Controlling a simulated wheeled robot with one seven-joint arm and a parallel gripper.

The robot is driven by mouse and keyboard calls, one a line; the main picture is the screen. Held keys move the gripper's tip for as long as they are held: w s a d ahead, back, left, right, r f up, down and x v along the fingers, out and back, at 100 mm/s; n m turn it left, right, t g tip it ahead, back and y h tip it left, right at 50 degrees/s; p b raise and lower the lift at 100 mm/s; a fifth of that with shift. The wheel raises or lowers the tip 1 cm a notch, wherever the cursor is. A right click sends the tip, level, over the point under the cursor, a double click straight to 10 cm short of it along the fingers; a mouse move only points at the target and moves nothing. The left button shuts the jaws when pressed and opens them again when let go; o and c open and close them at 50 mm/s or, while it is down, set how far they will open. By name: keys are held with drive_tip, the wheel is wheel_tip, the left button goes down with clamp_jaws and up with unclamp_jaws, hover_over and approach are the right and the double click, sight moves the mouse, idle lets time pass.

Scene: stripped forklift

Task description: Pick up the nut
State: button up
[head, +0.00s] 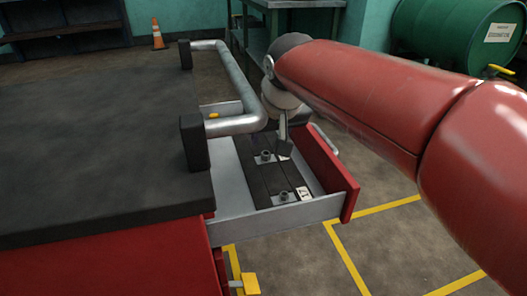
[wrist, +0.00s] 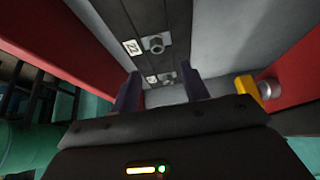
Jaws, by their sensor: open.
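Two small grey metal nuts sit on light plates along a dark strip in an open drawer (head: 285,222). One nut (head: 265,157) is close to my gripper (head: 284,147); the other nut (head: 284,196) is nearer the camera, beside a white number label (head: 303,192). In the wrist view, one nut (wrist: 156,43) shows clearly beyond the fingertips. The other nut (wrist: 167,77) is smaller in view, between the two dark fingers. My gripper (wrist: 160,86) is open with nothing visible in its grasp. In the head view my arm partly hides the fingers.
The drawer's red front (head: 325,165) and grey walls stand close around my gripper. A thick metal handle (head: 238,85) on black posts rises beside the dark cabinet top (head: 90,130). A yellow piece (wrist: 248,90) shows at the drawer's side.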

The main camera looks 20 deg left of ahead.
sight(267, 163)
drive_tip(key=shift+s+d+f+x, duration=0.1)
drive_tip(key=shift+d+x, duration=0.05)
drive_tip(key=shift+x, duration=1.05)
drive_tip(key=shift+s+d+f+x, duration=0.1)
drive_tip(key=shift+x, duration=1.05)
drive_tip(key=shift+s+d+f+x, duration=0.1)
drive_tip(key=shift+d+x, duration=0.05)
drive_tip(key=shift+x, duration=1.05)
drive_tip(key=shift+c, duration=0.3)
drive_tip(key=c, duration=0.8)
